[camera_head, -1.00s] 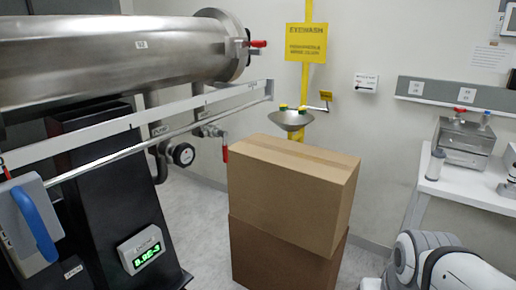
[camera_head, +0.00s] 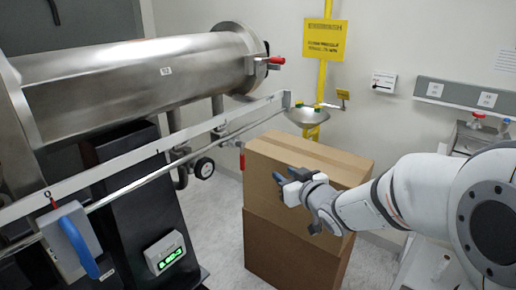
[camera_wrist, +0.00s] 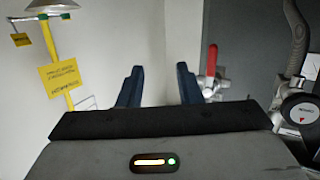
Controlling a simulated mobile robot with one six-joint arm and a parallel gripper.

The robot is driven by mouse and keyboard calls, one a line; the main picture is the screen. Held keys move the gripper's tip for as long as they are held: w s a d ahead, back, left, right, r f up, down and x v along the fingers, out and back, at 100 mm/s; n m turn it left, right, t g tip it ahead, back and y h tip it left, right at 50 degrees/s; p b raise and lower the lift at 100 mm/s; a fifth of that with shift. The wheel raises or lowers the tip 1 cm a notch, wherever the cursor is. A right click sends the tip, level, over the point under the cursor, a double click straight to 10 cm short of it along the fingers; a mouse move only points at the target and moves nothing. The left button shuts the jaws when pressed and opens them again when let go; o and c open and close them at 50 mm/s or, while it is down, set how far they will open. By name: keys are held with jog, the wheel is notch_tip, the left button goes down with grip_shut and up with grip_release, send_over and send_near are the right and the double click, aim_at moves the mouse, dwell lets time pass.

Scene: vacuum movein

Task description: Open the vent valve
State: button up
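A valve with a red lever handle (camera_head: 242,158) hangs below the steel chamber, beside a round dial gauge (camera_head: 204,168). The lever points down in the head view. In the wrist view, which looks upside down, the red lever (camera_wrist: 211,60) stands just right of the right finger, beyond it. Another red handle (camera_head: 270,60) sticks out from the chamber's end. I can read no vent label on either. My gripper (camera_head: 284,178) is in front of the cardboard boxes, right of the lower lever and apart from it. Its fingers (camera_wrist: 159,88) are open with nothing between them.
Two stacked cardboard boxes (camera_head: 310,160) stand under and behind my gripper. A long metal rail (camera_head: 150,150) runs before the steel chamber (camera_head: 160,72). An eyewash bowl (camera_head: 307,116) with a yellow pipe is behind the boxes. A dark cabinet stands left, with grey floor between.

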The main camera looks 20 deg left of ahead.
aim_at(243, 159)
jog(key=a+n+y+p, duration=0.1)
jog(key=a, duration=0.3)
jog(key=w+a+r+g+y+p, duration=0.1)
jog(key=a+y, duration=0.1)
jog(key=a, duration=0.2)
jog(key=w+a+r+n+g+y+p, duration=0.1)
jog(key=a, duration=0.4)
jog(key=shift+r+n+y, duration=0.15)
jog(key=shift+n+y, duration=0.15)
jog(key=shift+y, duration=0.1)
jog(key=shift+c, duration=0.4)
grip_shut()
